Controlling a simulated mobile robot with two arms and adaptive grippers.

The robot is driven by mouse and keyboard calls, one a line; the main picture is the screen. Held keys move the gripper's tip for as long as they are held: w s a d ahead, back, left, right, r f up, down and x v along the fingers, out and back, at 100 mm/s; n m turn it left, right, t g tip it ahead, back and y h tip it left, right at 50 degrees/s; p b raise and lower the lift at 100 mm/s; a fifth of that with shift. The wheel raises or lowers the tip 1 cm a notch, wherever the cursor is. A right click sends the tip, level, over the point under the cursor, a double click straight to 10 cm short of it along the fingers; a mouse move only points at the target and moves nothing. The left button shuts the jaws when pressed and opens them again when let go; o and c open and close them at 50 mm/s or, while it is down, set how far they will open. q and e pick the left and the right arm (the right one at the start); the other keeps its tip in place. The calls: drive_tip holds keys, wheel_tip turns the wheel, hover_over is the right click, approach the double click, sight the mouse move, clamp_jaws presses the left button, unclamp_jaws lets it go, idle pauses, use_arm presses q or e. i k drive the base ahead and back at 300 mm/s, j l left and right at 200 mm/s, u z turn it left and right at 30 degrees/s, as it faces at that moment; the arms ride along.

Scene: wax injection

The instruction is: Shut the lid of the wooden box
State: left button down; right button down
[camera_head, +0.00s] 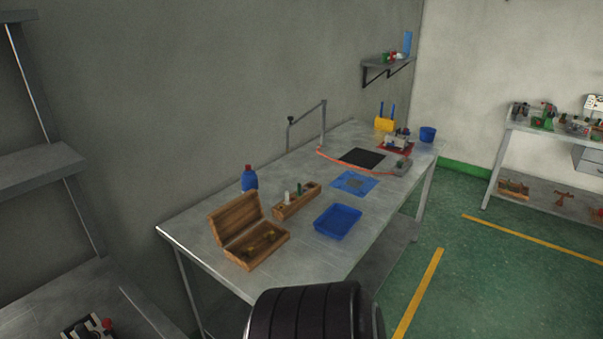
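The wooden box (257,246) stands near the left end of the grey metal table. Its lid (234,217) is raised, leaning back towards the wall. Small brownish-yellow things lie inside the box, too small to make out. No gripper shows in the head view. A dark ribbed rounded part at the bottom centre looks like part of my own body, and the table is beyond it.
On the table (200,239) are a blue bottle (250,181), a wooden block with holes (296,202), a blue tray (338,221) and a blue mat (355,183). Shelving (40,170) stands at the left. Green floor (470,275) is free at the right.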

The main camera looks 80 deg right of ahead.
sight(230, 221)
drive_tip(key=z, duration=2.2)
